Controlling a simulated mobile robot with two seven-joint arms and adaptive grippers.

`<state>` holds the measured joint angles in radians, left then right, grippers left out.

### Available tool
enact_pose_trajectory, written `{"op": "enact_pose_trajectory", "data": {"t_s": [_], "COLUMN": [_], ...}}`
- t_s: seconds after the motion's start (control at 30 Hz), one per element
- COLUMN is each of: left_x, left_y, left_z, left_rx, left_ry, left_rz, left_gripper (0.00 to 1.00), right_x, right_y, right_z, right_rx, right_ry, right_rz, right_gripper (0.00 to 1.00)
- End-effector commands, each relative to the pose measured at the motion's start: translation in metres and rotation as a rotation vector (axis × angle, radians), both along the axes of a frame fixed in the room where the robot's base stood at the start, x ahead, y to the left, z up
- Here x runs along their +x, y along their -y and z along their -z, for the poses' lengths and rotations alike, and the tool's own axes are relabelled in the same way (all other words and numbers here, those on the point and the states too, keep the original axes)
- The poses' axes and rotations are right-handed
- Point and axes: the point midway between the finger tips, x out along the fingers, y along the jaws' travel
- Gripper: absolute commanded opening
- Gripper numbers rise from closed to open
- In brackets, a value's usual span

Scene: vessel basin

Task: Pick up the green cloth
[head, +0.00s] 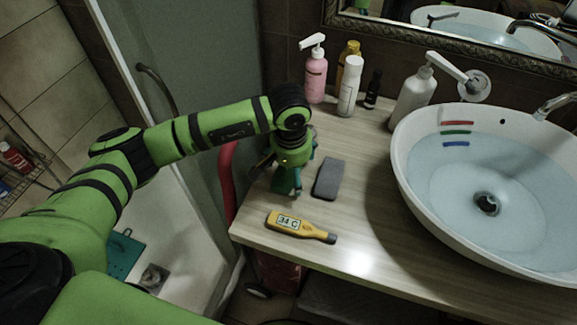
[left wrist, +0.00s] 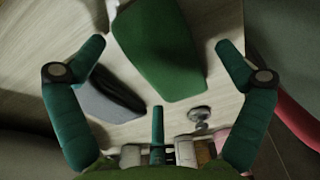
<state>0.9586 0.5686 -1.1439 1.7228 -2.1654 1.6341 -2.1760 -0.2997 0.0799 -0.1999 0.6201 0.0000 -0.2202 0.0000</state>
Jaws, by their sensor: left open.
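The green cloth (left wrist: 158,48) looks like a flat, roughly rectangular piece lying on the wooden counter in the left wrist view. My left gripper (left wrist: 160,72) is open above it, its teal fingers spread on either side and apart from it. In the head view my left gripper (head: 285,165) points down over the counter near its left edge and hides most of the cloth. Whether any finger touches the counter cannot be told. My right gripper is not in view.
A grey block (head: 328,179) lies close to the right of the gripper. A yellow thermometer (head: 300,226) lies nearer the front edge. A pink pump bottle (head: 315,72) and other bottles stand behind. A white basin (head: 408,190) with water fills the right.

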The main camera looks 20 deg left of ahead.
Motion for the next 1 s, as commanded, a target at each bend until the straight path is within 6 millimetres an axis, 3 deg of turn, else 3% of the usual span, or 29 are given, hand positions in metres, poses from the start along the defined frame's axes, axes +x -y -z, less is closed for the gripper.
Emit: {"op": "enact_pose_trajectory", "data": {"t_s": [0.17,0.2,0.3,0.33,0.77,1.0], "left_x": [0.000,0.000,0.000,0.000,0.000,0.001], "left_y": [0.001,0.001,0.001,0.001,0.000,0.001], "left_z": [0.001,0.001,0.001,0.001,0.000,-0.019], "left_rx": [-0.001,-0.001,-0.001,-0.001,-0.001,-0.002], "left_ry": [0.001,0.001,0.001,0.001,-0.001,0.004], "left_rz": [0.000,0.000,0.000,0.000,0.000,0.000], "left_gripper": [1.00,0.96,0.58,0.52,0.50,0.50], "right_x": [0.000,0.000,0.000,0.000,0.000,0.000], "right_y": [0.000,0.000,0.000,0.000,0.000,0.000], "right_z": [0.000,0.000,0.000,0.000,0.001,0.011], "right_rx": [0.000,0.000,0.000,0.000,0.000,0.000], "right_ry": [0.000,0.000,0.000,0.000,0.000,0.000], "right_rz": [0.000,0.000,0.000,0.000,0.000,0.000], "right_gripper": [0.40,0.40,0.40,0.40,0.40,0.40]}}
